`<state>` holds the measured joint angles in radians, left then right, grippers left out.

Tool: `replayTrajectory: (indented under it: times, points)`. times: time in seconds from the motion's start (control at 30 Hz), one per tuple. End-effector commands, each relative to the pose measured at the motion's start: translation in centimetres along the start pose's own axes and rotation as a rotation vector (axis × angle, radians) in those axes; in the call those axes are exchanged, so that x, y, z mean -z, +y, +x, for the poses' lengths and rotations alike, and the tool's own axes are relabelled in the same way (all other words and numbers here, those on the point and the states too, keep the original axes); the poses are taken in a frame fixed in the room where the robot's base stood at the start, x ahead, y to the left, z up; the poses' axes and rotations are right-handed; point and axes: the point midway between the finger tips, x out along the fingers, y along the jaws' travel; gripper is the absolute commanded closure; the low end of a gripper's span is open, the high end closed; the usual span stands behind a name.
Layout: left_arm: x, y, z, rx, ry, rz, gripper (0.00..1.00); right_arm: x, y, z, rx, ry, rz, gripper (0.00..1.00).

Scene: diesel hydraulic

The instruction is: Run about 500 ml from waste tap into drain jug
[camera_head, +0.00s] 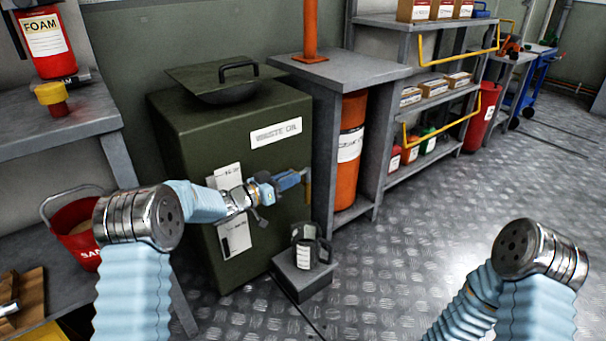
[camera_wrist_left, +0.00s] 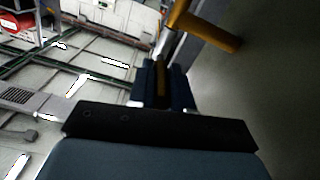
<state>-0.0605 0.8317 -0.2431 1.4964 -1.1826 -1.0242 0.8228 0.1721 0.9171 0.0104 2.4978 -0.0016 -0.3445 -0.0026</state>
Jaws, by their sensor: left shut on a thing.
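The waste tap (camera_head: 308,186) is on the front of the green waste oil tank (camera_head: 262,165), mostly hidden by my left gripper. In the left wrist view its yellow-brown body (camera_wrist_left: 212,30) is at the top, with a brownish part between my fingers. My left gripper (camera_head: 303,178) is shut on the tap, seemingly its handle. The drain jug (camera_head: 305,252), dark with a white label, stands upright on a grey block, below the tap. I see no stream of oil, and the jug's level cannot be told. My right gripper is out of view; only my right arm shows.
The grey block (camera_head: 300,280) stands on the chequer-plate floor (camera_head: 400,260). An orange drum (camera_head: 350,145) under a grey bench is right of the tank. A red sand bucket (camera_head: 82,232) is at the left. The middle floor is clear.

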Motion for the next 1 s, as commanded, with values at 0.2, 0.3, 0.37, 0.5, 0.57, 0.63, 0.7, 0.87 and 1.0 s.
replayTrajectory:
  times: [0.2, 0.3, 0.37, 0.5, 0.57, 0.63, 0.7, 0.87, 1.0]
  points:
    - [0.17, -0.6, -0.66, -0.008, -0.001, 0.002, 1.0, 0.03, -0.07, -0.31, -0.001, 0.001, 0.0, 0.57]
    - [0.14, -0.6, -0.67, -0.008, -0.001, 0.002, 1.0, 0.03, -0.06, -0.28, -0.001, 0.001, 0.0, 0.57]
    - [0.14, -0.6, -0.66, -0.008, -0.001, 0.002, 1.0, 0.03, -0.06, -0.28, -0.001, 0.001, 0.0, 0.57]
    - [0.14, -0.59, -0.64, -0.008, -0.001, 0.002, 0.8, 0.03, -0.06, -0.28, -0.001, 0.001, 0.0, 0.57]
    - [0.14, -0.58, -0.64, -0.008, -0.001, 0.002, 0.7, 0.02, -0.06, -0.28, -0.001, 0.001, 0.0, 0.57]
    - [0.12, -0.57, -0.63, -0.008, -0.001, 0.002, 0.6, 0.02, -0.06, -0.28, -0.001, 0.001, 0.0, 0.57]
    - [0.11, -0.55, -0.62, -0.009, -0.001, 0.001, 0.56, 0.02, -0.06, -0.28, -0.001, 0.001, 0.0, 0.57]
    - [0.09, -0.53, -0.62, -0.009, -0.002, 0.001, 0.56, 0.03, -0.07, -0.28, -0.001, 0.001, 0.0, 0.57]
    - [0.1, -0.57, -1.06, -0.008, -0.002, 0.0, 0.56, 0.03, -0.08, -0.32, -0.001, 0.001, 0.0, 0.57]
